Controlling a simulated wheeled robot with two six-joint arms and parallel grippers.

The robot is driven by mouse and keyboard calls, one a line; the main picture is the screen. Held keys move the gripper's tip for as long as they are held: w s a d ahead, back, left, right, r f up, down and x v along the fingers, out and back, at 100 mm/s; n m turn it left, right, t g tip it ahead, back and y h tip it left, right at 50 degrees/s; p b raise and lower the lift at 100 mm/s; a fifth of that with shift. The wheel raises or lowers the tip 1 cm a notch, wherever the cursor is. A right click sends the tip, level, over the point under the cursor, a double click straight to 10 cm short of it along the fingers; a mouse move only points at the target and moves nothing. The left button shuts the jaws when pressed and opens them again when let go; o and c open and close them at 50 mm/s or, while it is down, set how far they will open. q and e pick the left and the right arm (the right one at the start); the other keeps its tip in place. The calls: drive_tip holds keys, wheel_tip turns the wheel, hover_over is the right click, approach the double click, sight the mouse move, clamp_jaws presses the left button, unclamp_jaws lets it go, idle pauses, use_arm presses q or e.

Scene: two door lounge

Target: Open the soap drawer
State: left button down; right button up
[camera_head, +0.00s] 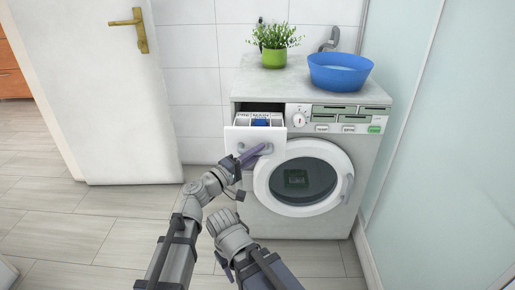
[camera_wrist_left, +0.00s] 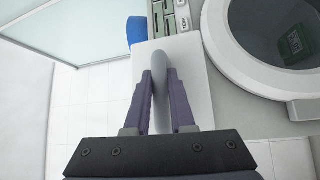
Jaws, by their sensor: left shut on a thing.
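The soap drawer (camera_head: 254,138) sits at the upper left of the washing machine's front. It is pulled out, and its compartments with labels and a blue insert (camera_head: 261,122) show from above. My left gripper (camera_head: 262,150) is at the drawer's front. In the left wrist view its two purple fingers (camera_wrist_left: 160,85) are shut on the drawer's grey handle (camera_wrist_left: 161,60), with the white drawer front (camera_wrist_left: 190,95) behind. My right arm shows low in the middle of the head view, in front of the machine, and its fingertips are not clear.
The washing machine (camera_head: 356,203) has a shut round door (camera_head: 308,178) right of the drawer. A green potted plant (camera_head: 274,58) and a blue basin (camera_head: 340,72) stand on top. A white door (camera_head: 110,100) is at left and a glass panel (camera_head: 440,150) at right.

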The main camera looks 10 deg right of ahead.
use_arm(q)
drive_tip(key=shift+s+a, duration=0.15)
drive_tip(key=shift+s, duration=0.45)
drive_tip(key=shift+f, duration=0.1)
drive_tip(key=c, duration=0.8)
unclamp_jaws()
drive_tip(key=shift+o, duration=0.2)
drive_tip(key=shift+r, duration=0.2)
